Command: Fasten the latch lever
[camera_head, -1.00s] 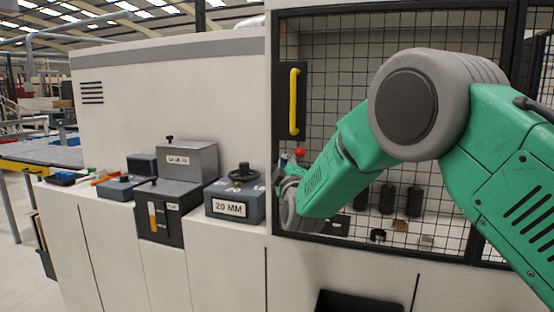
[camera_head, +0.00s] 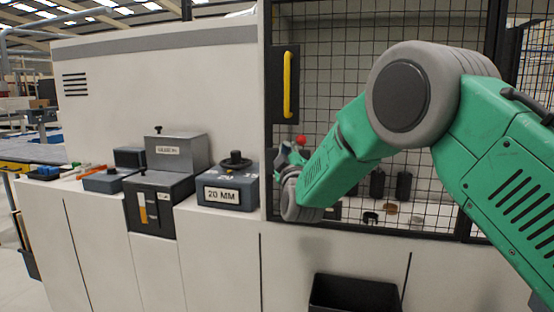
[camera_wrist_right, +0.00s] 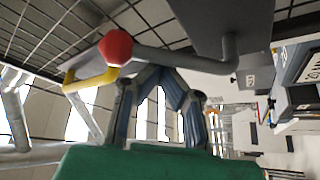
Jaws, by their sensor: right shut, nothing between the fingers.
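The latch lever is a grey bent rod (camera_wrist_right: 185,61) with a red ball knob (camera_wrist_right: 115,47) in the right wrist view. The red knob also shows small in the head view (camera_head: 300,140), by the left edge of the mesh door (camera_head: 335,70). My right gripper (camera_wrist_right: 163,78) is shut and empty. Its fingers are just below the rod in the wrist view; I cannot tell whether they touch it. In the head view my forearm and wrist hide most of the gripper and the lever's rod. My left gripper is not in view.
A yellow door handle (camera_head: 287,84) stands above the lever. Left of the door are a 20 MM box with a dark knob (camera_head: 230,195) and a grey block (camera_head: 178,153) on the machine ledge. A black bin (camera_head: 354,294) is below. Dark cylinders (camera_head: 403,185) stand behind the mesh.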

